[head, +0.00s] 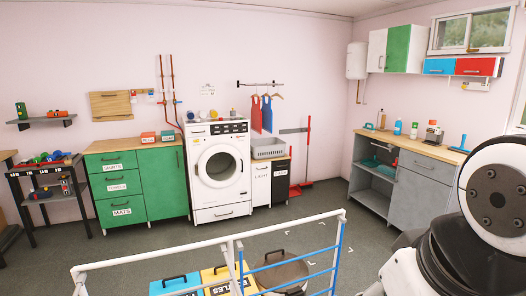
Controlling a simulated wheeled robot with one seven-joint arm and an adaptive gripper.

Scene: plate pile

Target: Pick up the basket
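A grey basket (268,150) sits upright on top of the white and dark bin cabinet, just right of the washing machine. It is small in the head view and I cannot make out what is in it. Part of my arm fills the right edge of the view, far from the basket. My gripper is not in view.
A white and blue railing (235,255) crosses the near floor. Behind it stand a blue box (174,284), a yellow box (216,275) and a round brown lidded container (284,272). A washing machine (218,200) stands left of the basket, a red broom (307,140) right. Grey floor between is clear.

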